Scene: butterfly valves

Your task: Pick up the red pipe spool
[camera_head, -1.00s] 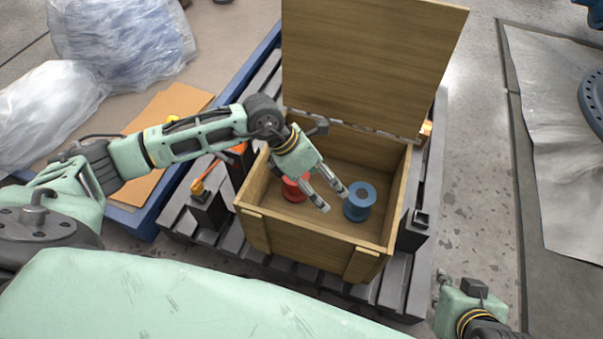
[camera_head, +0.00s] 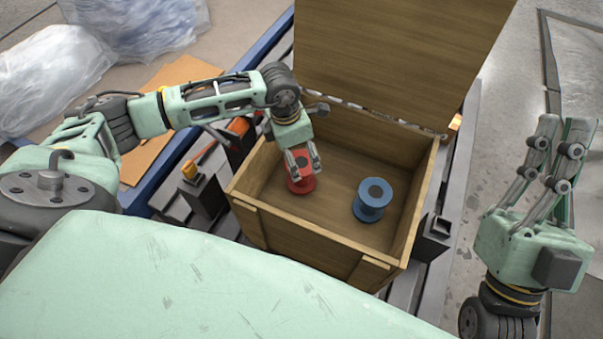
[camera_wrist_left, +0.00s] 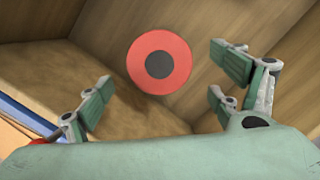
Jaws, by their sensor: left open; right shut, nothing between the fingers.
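The red pipe spool (camera_head: 301,186) stands upright on the floor of the wooden crate (camera_head: 312,236), at the left inside. My left gripper (camera_head: 303,163) is open, pointing down over the spool and partly covering it in the head view. In the left wrist view the spool's round red top face (camera_wrist_left: 160,87) with its dark bore shows between and beyond the spread fingers, with a gap to each side; I see no contact. My right gripper (camera_head: 560,135) is outside the crate at the right, shut and empty, fingers up.
A blue spool (camera_head: 372,200) stands on the crate floor right of the red one. The crate walls surround both, and the open lid (camera_head: 395,55) rises behind. Plastic-wrapped bundles (camera_head: 50,75) lie at the far left.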

